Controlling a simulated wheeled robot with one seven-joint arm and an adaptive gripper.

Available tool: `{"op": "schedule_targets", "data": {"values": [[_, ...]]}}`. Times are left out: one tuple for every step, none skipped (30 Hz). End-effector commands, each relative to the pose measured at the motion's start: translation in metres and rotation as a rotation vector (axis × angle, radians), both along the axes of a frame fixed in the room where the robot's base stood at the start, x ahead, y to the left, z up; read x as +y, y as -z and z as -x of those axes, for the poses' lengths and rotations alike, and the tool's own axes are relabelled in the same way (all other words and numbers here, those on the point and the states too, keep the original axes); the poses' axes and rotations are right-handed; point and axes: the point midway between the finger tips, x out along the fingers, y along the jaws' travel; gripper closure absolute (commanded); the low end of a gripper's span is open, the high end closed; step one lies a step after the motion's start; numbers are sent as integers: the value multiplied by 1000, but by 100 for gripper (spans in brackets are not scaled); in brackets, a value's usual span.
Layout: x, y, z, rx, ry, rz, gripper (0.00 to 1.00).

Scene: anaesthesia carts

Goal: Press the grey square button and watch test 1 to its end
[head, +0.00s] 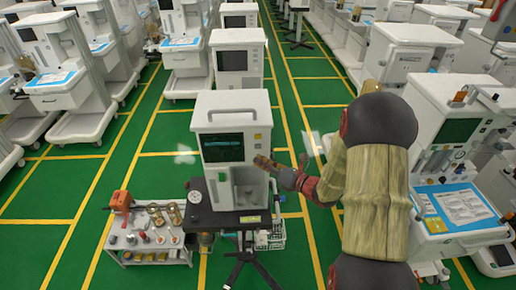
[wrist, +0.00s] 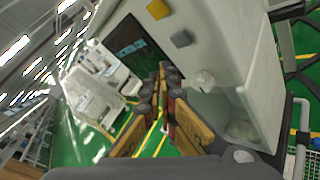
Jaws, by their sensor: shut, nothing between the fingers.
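A white machine (head: 232,105) with a dark screen (head: 222,147) stands on a dark table. Faint green text shows on the screen, too small to read; the screen is also in the wrist view (wrist: 138,45). A grey square button (wrist: 181,39) sits on the machine's front, beside a yellow button (wrist: 158,9). My gripper (head: 262,161) is shut and empty, in front of the machine below the grey button. In the wrist view its fingertips (wrist: 169,70) appear apart from the button.
A small trolley (head: 150,238) with metal parts and an orange item stands left of the table. A white wire basket (head: 272,236) is at the table's right side. Rows of similar carts surround; green floor with yellow lines is free between them.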

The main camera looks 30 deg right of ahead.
Motion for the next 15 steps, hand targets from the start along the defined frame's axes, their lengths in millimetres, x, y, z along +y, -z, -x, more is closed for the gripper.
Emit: {"op": "schedule_targets", "data": {"values": [[-2,0,-5,-1,-1,1,100],[-3,0,-8,-1,-1,1,100],[-5,0,-11,-1,-1,0,100],[-6,0,-14,0,-1,-1,100],[-7,1,-15,0,0,-1,100],[-8,0,-18,0,0,0,100],[-8,0,-19,0,0,0,100],[-9,0,-20,0,0,0,100],[-9,0,-22,0,0,0,100],[-10,0,-22,0,0,0,100],[-10,0,-23,0,0,0,100],[-10,0,-23,0,0,0,100],[-10,0,-23,0,0,0,100],[-10,0,-24,0,0,0,100],[-10,0,-23,0,0,-1,100]]}}
